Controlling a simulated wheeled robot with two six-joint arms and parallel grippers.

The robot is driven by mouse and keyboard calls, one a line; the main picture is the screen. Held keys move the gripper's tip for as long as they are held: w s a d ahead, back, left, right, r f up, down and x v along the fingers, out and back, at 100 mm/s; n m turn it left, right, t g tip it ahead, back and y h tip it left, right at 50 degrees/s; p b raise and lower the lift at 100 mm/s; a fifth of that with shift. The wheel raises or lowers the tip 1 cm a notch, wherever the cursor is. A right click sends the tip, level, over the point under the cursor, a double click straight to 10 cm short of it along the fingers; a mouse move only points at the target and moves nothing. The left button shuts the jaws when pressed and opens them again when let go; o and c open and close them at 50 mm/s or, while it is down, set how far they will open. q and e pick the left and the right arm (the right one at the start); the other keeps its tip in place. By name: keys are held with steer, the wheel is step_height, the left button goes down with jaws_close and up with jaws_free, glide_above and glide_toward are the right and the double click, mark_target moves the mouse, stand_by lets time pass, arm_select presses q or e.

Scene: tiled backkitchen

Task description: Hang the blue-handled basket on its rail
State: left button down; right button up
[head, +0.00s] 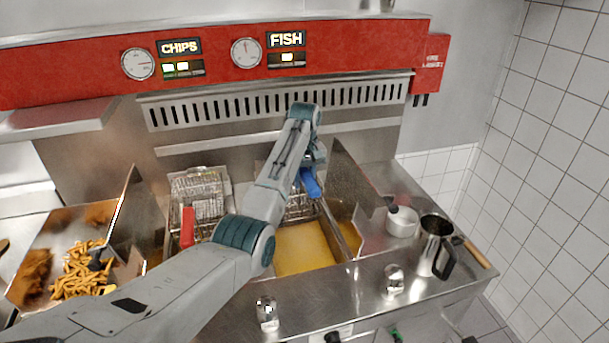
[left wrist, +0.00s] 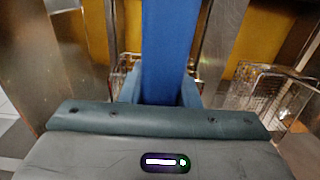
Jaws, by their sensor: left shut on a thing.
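My left gripper (head: 313,168) is over the back of the right fryer well, shut on the blue handle (head: 311,184) of a wire basket (head: 299,206). The blue handle stands large between the fingers in the left wrist view (left wrist: 168,45). My forearm hides much of the basket in the head view. The basket is at the back of the well, behind the open yellow oil (head: 303,250). A steel ledge (head: 350,127) runs below the slotted back panel. I cannot tell whether the basket touches a rail. My right gripper is not in view.
A second wire basket (head: 197,190) with a red handle (head: 187,228) is at the left well. Upright steel plates flank the wells. A tray of chips (head: 80,272) is at left. A white pot (head: 402,221), a steel jug (head: 434,238) and shakers (head: 267,312) stand on the counter.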

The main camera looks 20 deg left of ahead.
arm_select(q)
steer(key=shift+f, duration=0.25)
steer(key=shift+f, duration=0.55)
steer(key=c, duration=1)
jaws_free()
